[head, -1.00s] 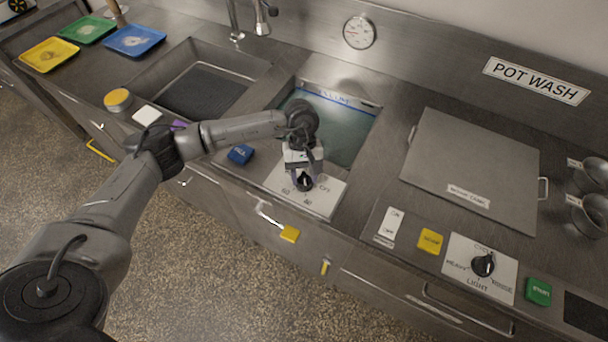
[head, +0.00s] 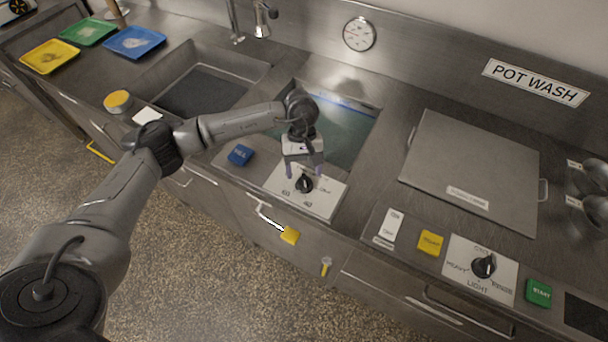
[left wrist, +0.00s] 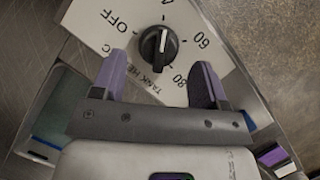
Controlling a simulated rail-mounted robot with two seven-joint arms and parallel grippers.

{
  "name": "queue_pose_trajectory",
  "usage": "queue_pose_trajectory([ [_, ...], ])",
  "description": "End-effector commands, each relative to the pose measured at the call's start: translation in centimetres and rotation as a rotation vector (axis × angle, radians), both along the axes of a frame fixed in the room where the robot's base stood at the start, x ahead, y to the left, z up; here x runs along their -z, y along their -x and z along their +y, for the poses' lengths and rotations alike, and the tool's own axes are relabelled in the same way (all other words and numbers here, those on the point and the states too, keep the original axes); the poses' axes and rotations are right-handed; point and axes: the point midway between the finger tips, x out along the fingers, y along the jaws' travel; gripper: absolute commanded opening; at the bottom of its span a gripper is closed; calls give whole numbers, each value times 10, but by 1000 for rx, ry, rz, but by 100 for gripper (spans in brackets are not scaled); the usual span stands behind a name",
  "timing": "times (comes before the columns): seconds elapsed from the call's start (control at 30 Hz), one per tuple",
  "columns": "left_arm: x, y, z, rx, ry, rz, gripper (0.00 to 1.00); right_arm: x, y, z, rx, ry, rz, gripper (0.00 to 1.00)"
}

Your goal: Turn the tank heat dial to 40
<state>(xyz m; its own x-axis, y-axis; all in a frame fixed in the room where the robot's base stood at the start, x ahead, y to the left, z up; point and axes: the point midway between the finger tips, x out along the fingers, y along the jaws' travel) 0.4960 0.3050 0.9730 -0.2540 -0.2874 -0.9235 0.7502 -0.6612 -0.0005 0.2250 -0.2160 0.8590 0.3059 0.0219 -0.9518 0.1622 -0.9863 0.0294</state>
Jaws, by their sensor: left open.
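The tank heat dial (head: 304,184) is a black knob on a white plate (head: 325,199) at the front edge of the tank. In the left wrist view the dial (left wrist: 158,47) has a white line on its upper part, pointing up towards a partly cut-off label starting with 4. OFF is to its left, 60 to its right and 80 at lower right. My left gripper (head: 304,172) is open just above the dial, with its purple fingers on either side and apart from it. They also show in the left wrist view (left wrist: 162,66). My right gripper is not in view.
A blue button (head: 240,154) lies left of the plate. Behind is the water-filled tank (head: 345,135), with a gauge (head: 359,34) on the wall. To the right are a lidded tank (head: 470,165), a yellow button (head: 429,242), a cycle dial (head: 483,266) and a green start button (head: 538,292).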

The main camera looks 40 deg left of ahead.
Motion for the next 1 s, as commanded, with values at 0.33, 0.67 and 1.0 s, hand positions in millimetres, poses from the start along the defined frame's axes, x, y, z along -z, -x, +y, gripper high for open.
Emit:
queue_pose_trajectory([
  [0.33, -64, -18, 20, -2, 0, -3, 67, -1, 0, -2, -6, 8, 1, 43],
  [0.67, -98, -27, 30, -1, 0, -1, 67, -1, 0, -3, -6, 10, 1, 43],
  [1.0, -102, -28, 32, 0, -1, -1, 67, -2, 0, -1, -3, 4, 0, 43],
])
